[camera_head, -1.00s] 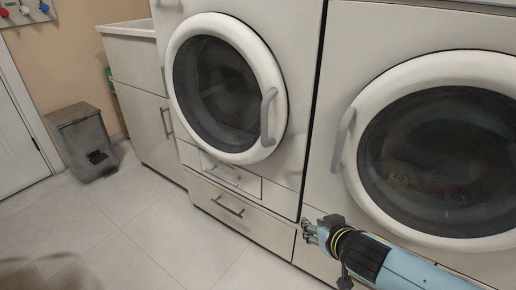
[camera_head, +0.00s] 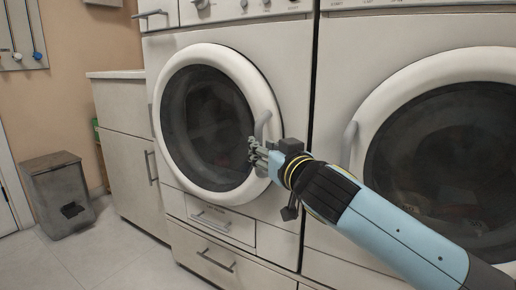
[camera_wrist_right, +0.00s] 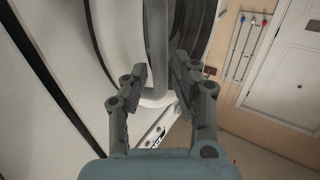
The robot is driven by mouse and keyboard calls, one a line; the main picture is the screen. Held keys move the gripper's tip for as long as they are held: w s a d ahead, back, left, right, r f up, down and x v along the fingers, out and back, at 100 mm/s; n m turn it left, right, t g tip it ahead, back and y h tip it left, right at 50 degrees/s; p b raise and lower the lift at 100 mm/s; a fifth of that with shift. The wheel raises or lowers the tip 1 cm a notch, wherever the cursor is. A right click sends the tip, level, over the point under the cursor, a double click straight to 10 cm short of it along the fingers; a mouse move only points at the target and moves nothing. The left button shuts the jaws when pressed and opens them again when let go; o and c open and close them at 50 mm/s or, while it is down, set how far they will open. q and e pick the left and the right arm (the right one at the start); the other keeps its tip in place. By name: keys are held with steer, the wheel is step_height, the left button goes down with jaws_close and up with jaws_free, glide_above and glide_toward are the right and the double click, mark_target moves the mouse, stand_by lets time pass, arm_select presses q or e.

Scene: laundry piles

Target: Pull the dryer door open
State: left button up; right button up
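Two front-loading machines stand side by side. The left machine's round white door (camera_head: 180,170) with dark glass is closed, and its grey handle (camera_head: 262,122) is on the right of the ring. My right gripper (camera_head: 256,154) is at this handle's lower part. In the right wrist view the open fingers of my right gripper (camera_wrist_right: 158,72) stand on either side of the grey handle (camera_wrist_right: 157,40), with gaps visible. The right machine's door (camera_head: 372,100) is also closed, with its grey handle (camera_head: 348,143) on its left. The frames do not tell which machine is the dryer. My left gripper is not in view.
Drawers (camera_head: 218,262) sit below the left machine. A white cabinet (camera_head: 125,150) and a grey bin (camera_head: 60,195) stand at the left. The tiled floor (camera_head: 75,260) at the lower left is clear.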

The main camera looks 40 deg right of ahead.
steer(key=shift+w+d, duration=0.15)
steer(key=shift+w, duration=0.65)
steer(key=shift+w+d, duration=0.15)
steer(key=shift+w, duration=0.6)
steer(key=shift+c, duration=0.3)
jaws_close()
steer(key=shift+w+a+f, duration=0.1)
steer(key=shift+w+f, duration=0.05)
steer(key=shift+f, duration=0.1)
